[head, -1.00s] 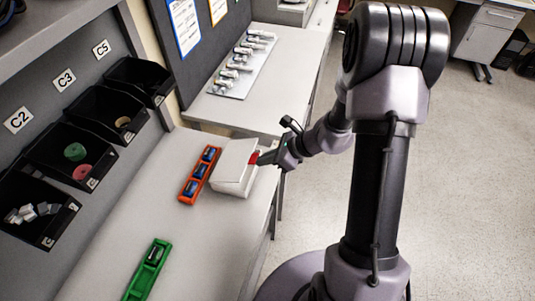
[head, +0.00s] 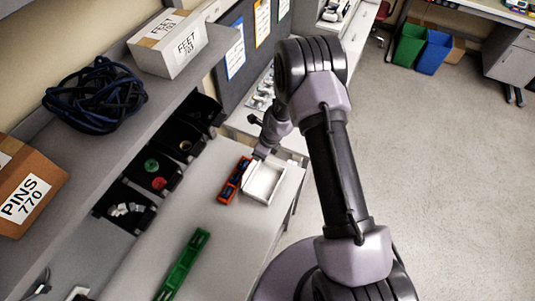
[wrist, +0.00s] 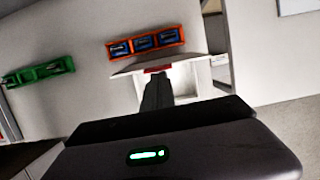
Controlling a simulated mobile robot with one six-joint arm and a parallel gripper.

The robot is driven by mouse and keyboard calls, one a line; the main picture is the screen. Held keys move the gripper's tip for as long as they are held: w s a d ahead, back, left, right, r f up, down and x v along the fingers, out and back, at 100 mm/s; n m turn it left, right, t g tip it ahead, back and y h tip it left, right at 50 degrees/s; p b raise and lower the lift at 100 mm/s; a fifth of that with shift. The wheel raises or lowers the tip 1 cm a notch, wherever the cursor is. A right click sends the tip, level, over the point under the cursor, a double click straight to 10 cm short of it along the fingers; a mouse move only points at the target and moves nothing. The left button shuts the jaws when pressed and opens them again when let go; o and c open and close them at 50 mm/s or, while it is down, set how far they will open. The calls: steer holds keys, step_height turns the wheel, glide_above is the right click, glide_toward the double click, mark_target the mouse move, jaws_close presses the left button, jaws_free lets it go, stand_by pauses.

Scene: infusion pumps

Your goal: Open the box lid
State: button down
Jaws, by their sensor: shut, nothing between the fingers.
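The white box (head: 250,190) stands on the grey bench, and its bare inside shows from above in the head view. In the wrist view the white lid (wrist: 185,62) is a thin raised panel, with a red tab (wrist: 157,70) at its middle. My gripper (head: 262,154) is at the far side of the box in the head view. Its shut fingers (wrist: 157,92) point at the red tab in the wrist view, with nothing between them. Whether they touch the tab or lid I cannot tell. The lid is hard to make out in the head view.
An orange tray (head: 232,183) with blue items lies close to the box's left side. A green tray (head: 183,265) lies nearer the front. Black bins (head: 128,207) line the bench's left side. The bench between box and green tray is clear.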

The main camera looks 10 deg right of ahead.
steer(key=shift+w+a+r+p, duration=0.15)
steer(key=shift+w+a+p, duration=0.4)
steer(key=shift+a, duration=0.25)
steer(key=shift+w+a+r+p, duration=0.1)
steer(key=shift+w+a+p, duration=0.45)
steer(key=shift+a, duration=0.2)
steer(key=shift+r, duration=0.15)
